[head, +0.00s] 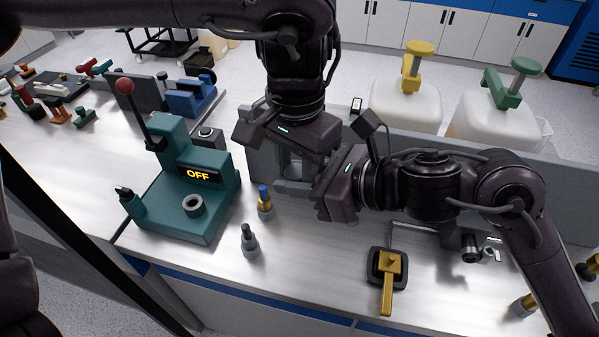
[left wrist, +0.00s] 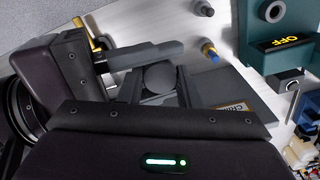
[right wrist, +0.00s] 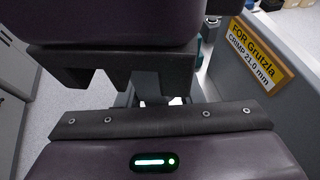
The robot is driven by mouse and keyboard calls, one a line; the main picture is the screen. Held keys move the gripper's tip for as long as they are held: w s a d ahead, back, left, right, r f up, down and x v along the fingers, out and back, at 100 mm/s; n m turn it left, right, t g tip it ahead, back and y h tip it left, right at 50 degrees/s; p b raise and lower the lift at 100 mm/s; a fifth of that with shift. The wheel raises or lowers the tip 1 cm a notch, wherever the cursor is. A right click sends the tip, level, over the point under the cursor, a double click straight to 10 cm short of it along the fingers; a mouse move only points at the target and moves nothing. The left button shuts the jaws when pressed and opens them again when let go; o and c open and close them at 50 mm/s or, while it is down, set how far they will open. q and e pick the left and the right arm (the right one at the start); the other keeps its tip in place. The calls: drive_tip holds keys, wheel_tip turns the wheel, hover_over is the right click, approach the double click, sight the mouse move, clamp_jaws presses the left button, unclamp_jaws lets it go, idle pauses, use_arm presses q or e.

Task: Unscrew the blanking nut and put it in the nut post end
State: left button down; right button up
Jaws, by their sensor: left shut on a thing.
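My left gripper (head: 290,150) comes down from the top over a grey upright fixture (head: 257,165) and is shut on a grey part mostly hidden by the jaws. In the left wrist view, a round grey part (left wrist: 158,77) shows close in front of the palm. I cannot tell whether it is the blanking nut. My right gripper (head: 328,185) reaches in from the right, close beside the left one. A grey finger of it (left wrist: 145,55) shows above the round part, but its grip is hidden. I cannot make out which post end is the nut post's.
A teal press (head: 185,195) reading OFF stands on the left. A gold post with a blue top (head: 265,203) and a grey post with a dark top (head: 249,240) stand in front. A gold-handled tool (head: 388,270) lies to the right. White jugs (head: 405,105) stand behind.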

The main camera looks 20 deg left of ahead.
use_arm(q)
drive_tip(key=c, duration=1)
unclamp_jaws()
drive_tip(key=shift+s, duration=0.2)
drive_tip(key=shift+o, duration=0.2)
